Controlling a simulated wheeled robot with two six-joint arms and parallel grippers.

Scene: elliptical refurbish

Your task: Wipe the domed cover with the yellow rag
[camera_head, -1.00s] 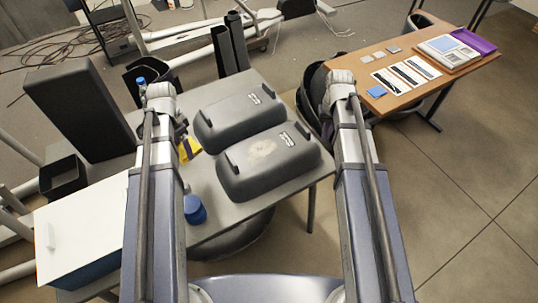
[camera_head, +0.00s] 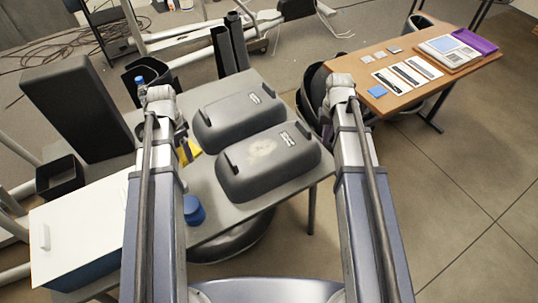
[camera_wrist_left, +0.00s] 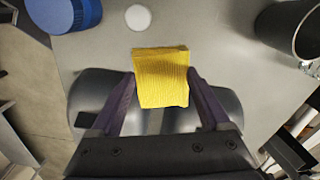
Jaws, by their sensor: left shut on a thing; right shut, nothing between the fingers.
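Two dark grey domed covers lie side by side on the grey table. The near domed cover (camera_head: 290,168) has a pale dusty patch (camera_head: 262,148) on its top. The far cover (camera_head: 238,118) looks clean. My left gripper (camera_wrist_left: 162,88) is shut on the folded yellow rag (camera_wrist_left: 160,75), which spans between its fingers. In the head view the rag (camera_head: 193,148) shows partly beside my left arm, left of the covers. My right gripper (camera_head: 326,128) is mostly hidden behind its arm, to the right of the covers; it is shut and empty.
A blue jar (camera_head: 194,210) stands near the table's left front, beside a white box (camera_head: 80,230). A black cup (camera_wrist_left: 295,28) and a white disc (camera_wrist_left: 138,17) show in the left wrist view. A wooden table (camera_head: 440,85) with cards stands at the right.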

